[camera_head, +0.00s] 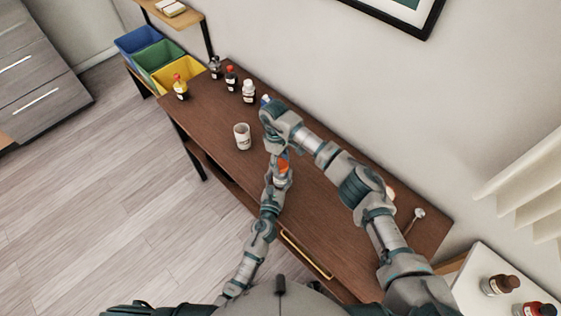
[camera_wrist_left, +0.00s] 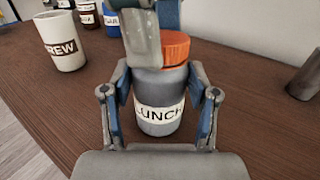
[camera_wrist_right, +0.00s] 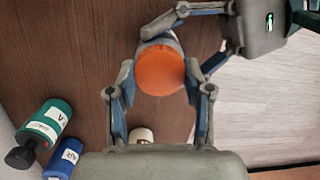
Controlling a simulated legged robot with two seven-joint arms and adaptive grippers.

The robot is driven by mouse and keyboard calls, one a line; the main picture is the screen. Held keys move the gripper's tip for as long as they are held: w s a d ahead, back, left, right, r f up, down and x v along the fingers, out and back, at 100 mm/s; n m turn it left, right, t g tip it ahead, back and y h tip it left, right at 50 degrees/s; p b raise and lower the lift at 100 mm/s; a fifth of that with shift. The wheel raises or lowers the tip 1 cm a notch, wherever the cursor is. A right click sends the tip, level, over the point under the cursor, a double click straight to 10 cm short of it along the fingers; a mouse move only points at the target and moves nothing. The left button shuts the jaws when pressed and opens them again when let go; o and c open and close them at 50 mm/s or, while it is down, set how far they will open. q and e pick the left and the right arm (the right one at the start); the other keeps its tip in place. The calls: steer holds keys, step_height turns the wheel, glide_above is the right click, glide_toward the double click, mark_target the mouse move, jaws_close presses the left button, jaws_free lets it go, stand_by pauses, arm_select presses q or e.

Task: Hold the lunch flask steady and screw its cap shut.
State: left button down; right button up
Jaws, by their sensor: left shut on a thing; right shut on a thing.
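The lunch flask is a grey cylinder (camera_wrist_left: 160,88) with a white label reading LUNCH and an orange cap (camera_wrist_left: 177,45). It stands upright on the brown tabletop. My left gripper (camera_wrist_left: 160,100) is shut on the flask's body from both sides. In the right wrist view the cap (camera_wrist_right: 160,70) shows from above, and my right gripper (camera_wrist_right: 160,82) is shut on it, with one finger on each side. In the head view the orange of the flask (camera_head: 283,163) shows between my two hands, mostly hidden. I cannot tell how far the cap is screwed on.
A white mug (camera_head: 242,137) stands near the flask. Several bottles, one of them white-capped (camera_head: 249,92), line the table's far end, by a yellow bin (camera_head: 180,75). A spoon-like utensil (camera_head: 413,217) lies at the right. A green container (camera_wrist_right: 45,130) shows in the right wrist view.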

steer(key=shift+a, duration=0.2)
steer(key=o, duration=1)
steer(key=shift+d, duration=0.1)
steer(key=shift+r, duration=0.15)
steer(key=shift+d+v, duration=0.2)
steer(key=shift+v, duration=0.85)
steer(key=shift+d+v, duration=0.15)
steer(key=shift+v, duration=0.85)
steer(key=shift+s+r, duration=0.1)
steer(key=shift+s, duration=0.1)
steer(key=shift+c, duration=0.3)
